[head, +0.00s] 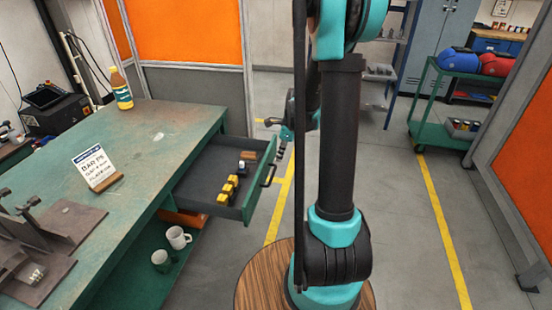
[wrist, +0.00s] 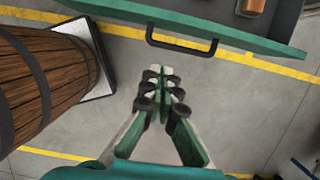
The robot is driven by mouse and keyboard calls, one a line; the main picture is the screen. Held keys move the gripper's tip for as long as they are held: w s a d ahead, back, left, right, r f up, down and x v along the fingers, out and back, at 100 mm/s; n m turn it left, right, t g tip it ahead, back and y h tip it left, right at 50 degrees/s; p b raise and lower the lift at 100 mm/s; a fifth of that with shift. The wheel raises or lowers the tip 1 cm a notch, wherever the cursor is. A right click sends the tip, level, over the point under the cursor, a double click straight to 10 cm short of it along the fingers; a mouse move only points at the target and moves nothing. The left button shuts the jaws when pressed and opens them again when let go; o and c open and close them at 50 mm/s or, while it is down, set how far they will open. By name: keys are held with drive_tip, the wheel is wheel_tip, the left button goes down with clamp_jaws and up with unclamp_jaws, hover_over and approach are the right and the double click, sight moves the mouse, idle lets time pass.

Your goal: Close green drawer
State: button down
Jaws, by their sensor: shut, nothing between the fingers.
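The green drawer (head: 237,213) is pulled out of the right side of the green workbench. Its front has a dark bar handle (head: 269,176). Several yellow-and-black items (head: 228,190) and a small brown block (head: 248,156) lie inside. In the wrist view the drawer front (wrist: 250,40) crosses the top, with the handle (wrist: 180,48) facing my gripper. My gripper (wrist: 160,74) is shut and empty, its fingertips apart from the handle in the picture. In the head view it is beside the drawer's far front corner, partly hidden by my arm.
The workbench (head: 130,140) holds a sign (head: 95,165), a bottle (head: 121,88) and metal fixtures. Mugs (head: 178,237) stand on its lower shelf. A wooden barrel (wrist: 45,80) is close on the left in the wrist view. A green cart (head: 440,128) stands at the right. Floor beyond the drawer is clear.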

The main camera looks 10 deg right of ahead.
drive_tip(key=w+a+f, duration=0.2)
drive_tip(key=a+f, duration=0.3)
drive_tip(key=f, duration=0.3)
drive_tip(key=shift+w+a, duration=0.15)
drive_tip(key=shift+w, duration=0.15)
drive_tip(key=shift+a+r, duration=0.1)
drive_tip(key=w+a, duration=0.6)
drive_tip(key=a, duration=0.7)
drive_tip(key=w+a, duration=0.7)
drive_tip(key=a, duration=0.7)
drive_tip(key=shift+w, duration=0.1)
